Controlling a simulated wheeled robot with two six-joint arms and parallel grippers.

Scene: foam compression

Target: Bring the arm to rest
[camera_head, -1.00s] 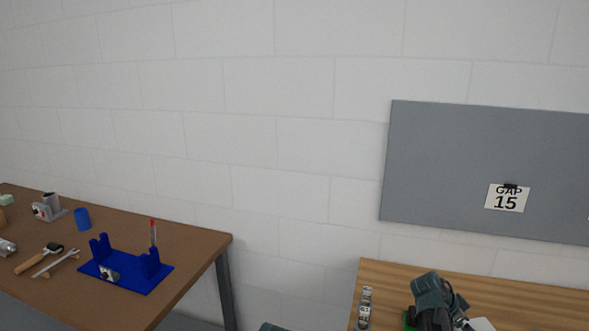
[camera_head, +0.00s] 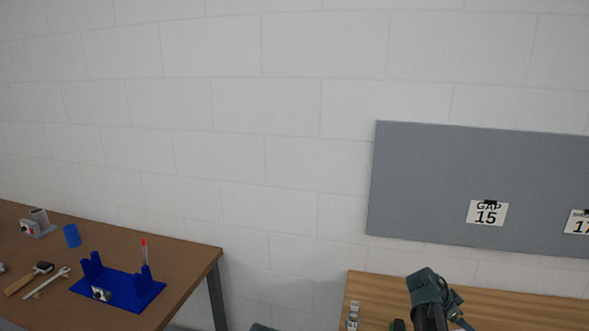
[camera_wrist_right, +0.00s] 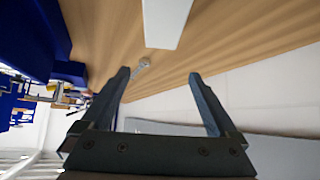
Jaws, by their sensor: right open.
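My right arm (camera_head: 430,295) stands over the wooden table at the lower right of the head view; its gripper is not clearly seen there. In the right wrist view my right gripper (camera_wrist_right: 159,76) is open, with its two dark fingers spread apart and nothing held between them. Wood grain, a white block (camera_wrist_right: 166,20) and a small metallic piece (camera_wrist_right: 143,66) show beyond the fingertips. A small teal part at the bottom edge of the head view may be mine. My left gripper is not in view.
A brown table (camera_head: 190,262) at left holds a blue fixture (camera_head: 118,287), a blue cup (camera_head: 72,235), a hammer and a wrench. A small labelled item (camera_head: 353,315) is on the wooden table (camera_head: 385,288).

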